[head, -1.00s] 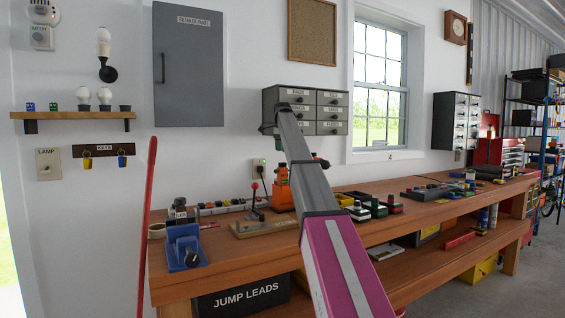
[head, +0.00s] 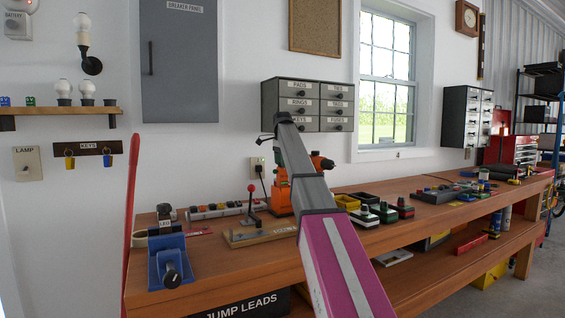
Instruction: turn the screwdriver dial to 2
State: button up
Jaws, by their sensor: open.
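An orange power tool (head: 281,193), which looks like the screwdriver, stands on the wooden workbench (head: 215,262) near the wall. My arm crosses in front of it. Its orange and black end (head: 322,163) shows to the right of the arm. I cannot make out its dial or any numbers. My arm reaches up from the lower right of the head view. Only a small dark part of my gripper (head: 267,138) shows at the arm's far end, in front of the grey drawer cabinet. The fingertips are hidden, and I see nothing held.
A blue device with a black knob (head: 172,273) sits at the bench's left front. A red-knobbed lever (head: 251,200) stands left of the orange tool. Chargers or batteries (head: 384,212) stand to the right. A red pole (head: 131,210) leans at the bench's left end. The drawer cabinet (head: 306,88) hangs above.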

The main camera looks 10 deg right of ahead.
jog(key=shift+c, duration=0.3)
jog(key=c, duration=0.9)
jog(key=shift+n, duration=0.4)
jog(key=n, duration=0.4)
jog(key=shift+n, duration=2.9)
jog(key=o, duration=1)
jog(key=shift+c, duration=0.2)
